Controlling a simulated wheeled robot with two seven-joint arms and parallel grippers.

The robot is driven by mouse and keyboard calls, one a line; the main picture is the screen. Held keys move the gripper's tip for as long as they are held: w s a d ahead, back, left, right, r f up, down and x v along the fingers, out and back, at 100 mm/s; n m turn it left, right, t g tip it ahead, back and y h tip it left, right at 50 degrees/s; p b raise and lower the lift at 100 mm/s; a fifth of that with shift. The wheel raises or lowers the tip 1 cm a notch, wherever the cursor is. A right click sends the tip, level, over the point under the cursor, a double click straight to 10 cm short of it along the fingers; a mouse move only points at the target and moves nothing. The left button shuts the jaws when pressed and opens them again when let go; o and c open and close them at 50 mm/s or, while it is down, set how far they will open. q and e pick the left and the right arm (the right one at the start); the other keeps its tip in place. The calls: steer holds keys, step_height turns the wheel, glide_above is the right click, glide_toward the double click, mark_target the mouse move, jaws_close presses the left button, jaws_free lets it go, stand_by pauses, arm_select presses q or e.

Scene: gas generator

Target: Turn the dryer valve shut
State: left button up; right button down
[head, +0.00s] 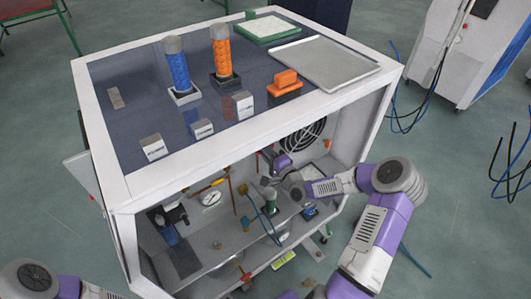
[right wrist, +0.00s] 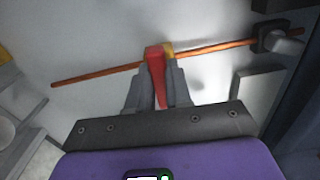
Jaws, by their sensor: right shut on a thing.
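The dryer valve appears as a red handle (right wrist: 155,72) on a thin copper pipe (right wrist: 100,75) in the right wrist view. My right gripper (right wrist: 156,88) is shut on this red handle, with a finger on each side of it. In the head view my right gripper (head: 268,187) reaches from the right into the open front of the generator cabinet (head: 110,190). The handle it holds cannot be made out there. Part of my left arm shows at the lower left of the head view; its gripper is out of view.
Inside the cabinet are a gauge (head: 211,198), a fan grille (head: 303,133), a red-handled fitting (head: 245,277) and several pipes close to my right gripper. On top stand a blue column (head: 177,72), an orange column (head: 221,58) and a metal tray (head: 345,72).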

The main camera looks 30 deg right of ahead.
steer(key=shift+n, duration=0.5)
steer(key=c, duration=1)
jaws_free()
steer(key=shift+c, duration=0.2)
steer(key=s+p, duration=0.1)
steer(key=s, duration=0.6)
steer(key=shift+s+d, duration=0.35)
